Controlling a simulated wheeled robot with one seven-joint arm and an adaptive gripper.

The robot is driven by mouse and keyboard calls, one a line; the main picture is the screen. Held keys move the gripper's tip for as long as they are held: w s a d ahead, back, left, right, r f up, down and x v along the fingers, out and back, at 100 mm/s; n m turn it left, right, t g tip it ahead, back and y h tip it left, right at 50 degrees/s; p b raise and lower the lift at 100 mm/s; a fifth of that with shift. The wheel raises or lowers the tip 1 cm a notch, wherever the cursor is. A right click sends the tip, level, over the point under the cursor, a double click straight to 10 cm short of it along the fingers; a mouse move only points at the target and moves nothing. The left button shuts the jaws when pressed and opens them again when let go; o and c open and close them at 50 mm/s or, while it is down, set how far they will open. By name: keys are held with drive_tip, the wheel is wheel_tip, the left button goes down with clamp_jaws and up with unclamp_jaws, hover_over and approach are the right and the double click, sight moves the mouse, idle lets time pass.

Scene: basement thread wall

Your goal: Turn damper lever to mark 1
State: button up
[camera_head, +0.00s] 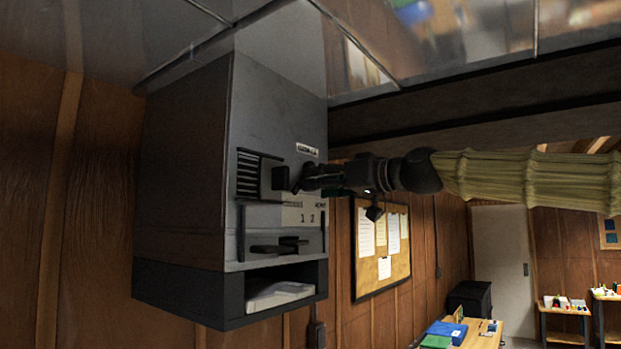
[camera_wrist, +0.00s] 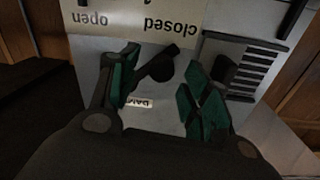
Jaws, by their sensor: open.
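The damper lever (camera_wrist: 158,65) is a short dark handle on a pale panel in the wrist view. It lies tilted between the two green-padded fingers of my open gripper (camera_wrist: 160,86); I cannot tell whether either finger touches it. A white scale plate (camera_wrist: 140,22) beside it reads "open" and "closed", upside down in this view. In the head view, my gripper (camera_head: 297,181) is at the front of the grey cabinet (camera_head: 275,110), just above the plate (camera_head: 305,214) with marks 1 and 2. My gripper hides the lever there.
A louvred vent (camera_head: 247,174) is left of my gripper. A dark slider handle (camera_head: 279,245) sits below the plate, above an open shelf with papers (camera_head: 279,295). A shiny duct (camera_head: 430,40) runs overhead. A corkboard (camera_head: 382,245) hangs on the wall behind.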

drive_tip(key=shift+p+x, duration=0.7)
drive_tip(key=shift+x, duration=1.1)
clamp_jaws()
